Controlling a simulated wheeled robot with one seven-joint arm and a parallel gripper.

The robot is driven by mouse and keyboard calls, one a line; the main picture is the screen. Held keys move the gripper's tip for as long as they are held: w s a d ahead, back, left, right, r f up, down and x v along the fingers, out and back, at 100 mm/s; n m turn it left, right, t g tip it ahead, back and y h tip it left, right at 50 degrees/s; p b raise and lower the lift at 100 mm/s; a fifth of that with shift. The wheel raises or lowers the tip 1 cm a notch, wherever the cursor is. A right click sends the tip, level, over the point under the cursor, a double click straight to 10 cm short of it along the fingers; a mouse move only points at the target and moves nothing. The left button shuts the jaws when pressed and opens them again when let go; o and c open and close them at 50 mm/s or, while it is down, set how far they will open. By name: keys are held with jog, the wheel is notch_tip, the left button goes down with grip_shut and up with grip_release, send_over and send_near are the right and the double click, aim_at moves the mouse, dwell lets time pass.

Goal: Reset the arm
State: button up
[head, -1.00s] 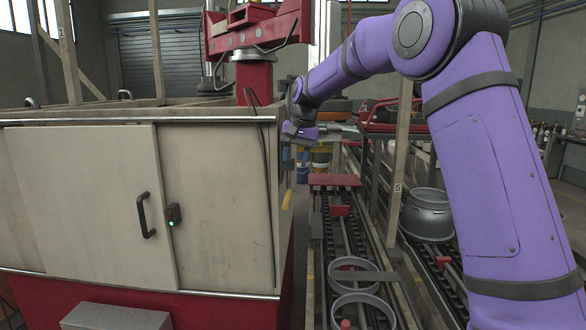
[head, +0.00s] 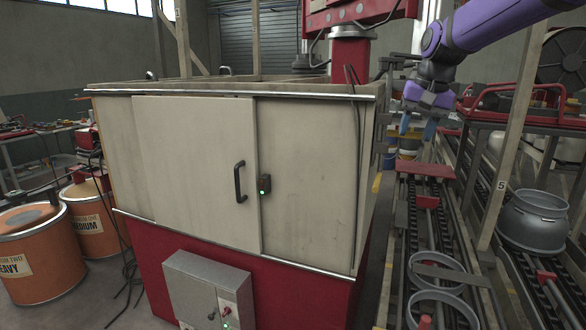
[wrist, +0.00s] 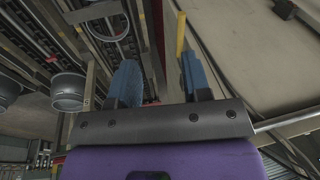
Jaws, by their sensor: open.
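My gripper (head: 418,125) is at the upper right of the head view, at the end of my purple arm. It is beyond the right side of the cream cabinet (head: 310,190) and above the rail track. In the wrist view my gripper (wrist: 160,82) shows two blue fingers spread apart, with nothing between them.
Roller tracks with metal rings (head: 436,275) run along the right. A grey pot-shaped vessel (head: 533,220) stands on the far track, near a post marked 5 (head: 508,130). Orange drums (head: 30,250) stand at left. A grey control box (head: 210,290) is at the cabinet's base.

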jog(key=s+d+r+n+t, duration=0.1)
jog(key=s+d+n+t, duration=0.1)
jog(key=s, duration=1.6)
jog(key=s+f, duration=0.3)
jog(key=s, duration=0.4)
jog(key=s+d+f+n+t+h, duration=0.1)
jog(key=s+f, duration=0.2)
jog(key=s, duration=0.4)
jog(key=shift+s+f, duration=0.35)
